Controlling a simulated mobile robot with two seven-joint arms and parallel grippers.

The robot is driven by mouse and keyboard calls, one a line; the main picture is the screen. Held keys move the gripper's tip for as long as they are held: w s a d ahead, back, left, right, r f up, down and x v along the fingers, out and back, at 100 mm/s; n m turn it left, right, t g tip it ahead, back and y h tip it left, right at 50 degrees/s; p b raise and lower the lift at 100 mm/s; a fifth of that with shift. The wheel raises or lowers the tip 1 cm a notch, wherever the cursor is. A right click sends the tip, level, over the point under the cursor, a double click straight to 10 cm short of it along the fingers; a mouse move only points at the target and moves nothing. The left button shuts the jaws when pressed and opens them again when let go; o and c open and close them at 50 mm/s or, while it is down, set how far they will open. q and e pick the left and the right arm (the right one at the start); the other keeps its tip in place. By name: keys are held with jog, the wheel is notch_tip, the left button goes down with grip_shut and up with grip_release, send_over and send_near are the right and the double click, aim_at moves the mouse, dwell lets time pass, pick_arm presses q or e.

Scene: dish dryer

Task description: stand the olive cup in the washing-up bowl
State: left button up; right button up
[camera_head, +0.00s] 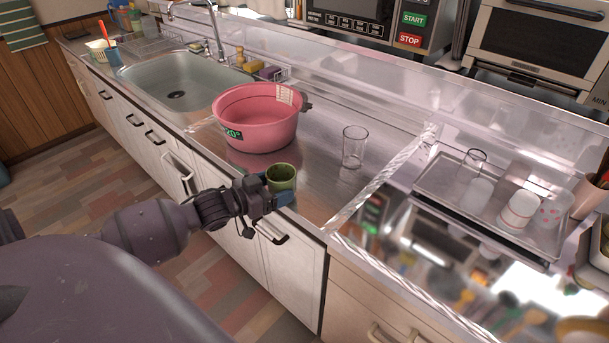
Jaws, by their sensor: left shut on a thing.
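The olive cup (282,177) is upright at the front edge of the steel counter, to the right of and in front of the washing-up bowl. I cannot tell whether its base touches the counter. My left gripper (279,193) is shut on the olive cup, with a finger along its near side. The pink washing-up bowl (258,137) stands on the counter between the sink and the cup, apart from the cup. Its visible inside looks empty, though its near inner floor is hidden. My right gripper is out of view.
A clear glass (354,147) stands on the counter right of the bowl. A metal tray (446,205) with cups and a glass lies further right. The sink (170,85) with a tap is left of the bowl. Sponges (269,73) lie behind the bowl.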

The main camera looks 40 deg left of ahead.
aim_at(303, 184)
pick_arm(q)
jog(key=x, duration=0.2)
jog(key=r+x, duration=0.1)
jog(key=x, duration=0.5)
jog(key=shift+w+d+b, duration=0.1)
jog(key=shift+w+b, duration=0.1)
jog(key=shift+b, duration=0.15)
jog(key=o, duration=1.1)
jog(key=shift+f, duration=0.15)
jog(key=shift+c, duration=0.2)
